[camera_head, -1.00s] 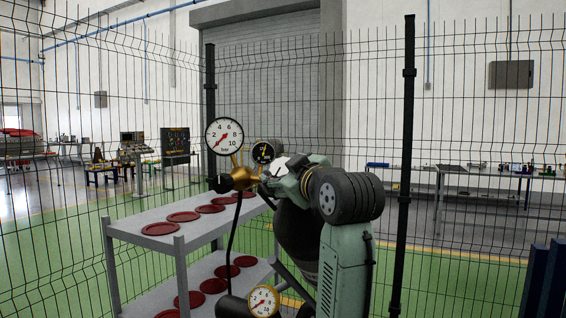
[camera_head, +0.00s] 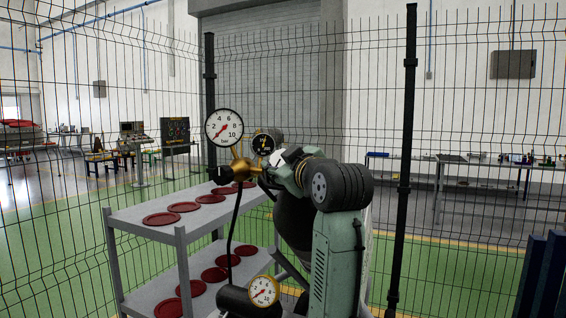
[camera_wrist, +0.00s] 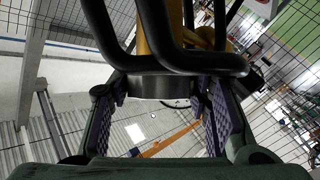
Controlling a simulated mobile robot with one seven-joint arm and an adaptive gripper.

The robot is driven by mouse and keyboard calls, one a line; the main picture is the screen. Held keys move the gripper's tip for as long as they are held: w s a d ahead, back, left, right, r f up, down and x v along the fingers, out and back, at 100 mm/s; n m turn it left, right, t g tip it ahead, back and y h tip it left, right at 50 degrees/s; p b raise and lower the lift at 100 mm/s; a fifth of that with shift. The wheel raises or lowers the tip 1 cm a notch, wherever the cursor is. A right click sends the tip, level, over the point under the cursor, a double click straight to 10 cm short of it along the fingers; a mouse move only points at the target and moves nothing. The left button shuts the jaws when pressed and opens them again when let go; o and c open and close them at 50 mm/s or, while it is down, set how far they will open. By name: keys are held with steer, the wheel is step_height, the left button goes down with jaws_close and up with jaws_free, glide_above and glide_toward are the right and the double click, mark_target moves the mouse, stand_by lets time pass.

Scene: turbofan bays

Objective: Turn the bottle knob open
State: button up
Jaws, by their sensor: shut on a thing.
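The brass valve (camera_head: 243,170) stands in front of me in the head view. A large white gauge (camera_head: 224,127) is above it and a smaller black gauge (camera_head: 263,143) is beside it. A dark round end (camera_head: 216,173) sticks out at its left. My gripper (camera_head: 270,172) reaches the valve from the right; its fingertips are partly hidden there. In the wrist view, my gripper (camera_wrist: 160,115) has its purple pads on either side of a grey metal cylinder, apparently the bottle knob (camera_wrist: 160,88). Black curved bars (camera_wrist: 180,60) and a yellow-brass part (camera_wrist: 163,28) lie beyond.
A grey two-level shelf (camera_head: 147,238) with red discs stands to the left. A wire fence with dark posts (camera_head: 404,170) runs behind. Another white gauge (camera_head: 263,291) sits low, close to my arm. A workbench (camera_head: 480,162) stands beyond the fence.

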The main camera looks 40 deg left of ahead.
steer(key=c, duration=0.4)
steer(key=shift+r+n+g, duration=0.1)
steer(key=shift+n+g, duration=0.9)
steer(key=o, duration=1.2)
